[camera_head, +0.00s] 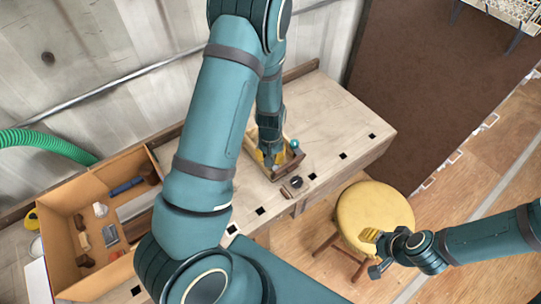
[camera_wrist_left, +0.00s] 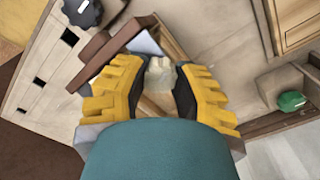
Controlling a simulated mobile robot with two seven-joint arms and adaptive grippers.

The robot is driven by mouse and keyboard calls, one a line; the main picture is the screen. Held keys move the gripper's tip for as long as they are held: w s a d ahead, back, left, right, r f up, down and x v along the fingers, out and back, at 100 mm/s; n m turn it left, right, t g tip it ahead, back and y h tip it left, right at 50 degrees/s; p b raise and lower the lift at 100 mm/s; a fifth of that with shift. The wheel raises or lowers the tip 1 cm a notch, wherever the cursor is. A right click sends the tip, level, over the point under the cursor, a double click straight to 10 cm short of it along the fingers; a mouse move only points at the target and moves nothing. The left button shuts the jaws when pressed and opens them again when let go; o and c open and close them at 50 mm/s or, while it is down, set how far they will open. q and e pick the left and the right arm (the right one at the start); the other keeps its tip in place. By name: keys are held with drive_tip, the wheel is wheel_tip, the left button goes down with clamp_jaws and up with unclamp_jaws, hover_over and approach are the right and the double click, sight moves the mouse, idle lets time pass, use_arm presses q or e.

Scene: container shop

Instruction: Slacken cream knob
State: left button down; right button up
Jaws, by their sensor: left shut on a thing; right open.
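The cream knob (camera_wrist_left: 159,74) shows in the left wrist view between the yellow fingers of my left gripper (camera_wrist_left: 157,84). The fingers are shut on it, one on each side. In the head view my left gripper (camera_head: 268,157) points down at a wooden fixture with a dark brown block (camera_head: 289,166) on the bench; I cannot make out the knob there. The dark brown block also shows in the left wrist view (camera_wrist_left: 108,50). My right gripper (camera_head: 373,252) is open and empty, in front of the yellow stool.
A black knob (camera_head: 296,182) is near the bench (camera_head: 345,118) front edge. A small teal ball (camera_head: 295,144) is beside the fixture. An open orange-brown box (camera_head: 72,196) with tools stands left. The yellow stool (camera_head: 372,208) stands before the bench. The bench's right end is clear.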

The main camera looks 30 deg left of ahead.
use_arm(q)
drive_tip(key=n, duration=0.4)
drive_tip(key=shift+n+p, duration=0.35)
drive_tip(key=shift+n, duration=0.05)
idle(0.4)
drive_tip(key=c, duration=0.7)
unclamp_jaws()
drive_tip(key=shift+o, duration=0.2)
wheel_tip(320, 180, up, 12)
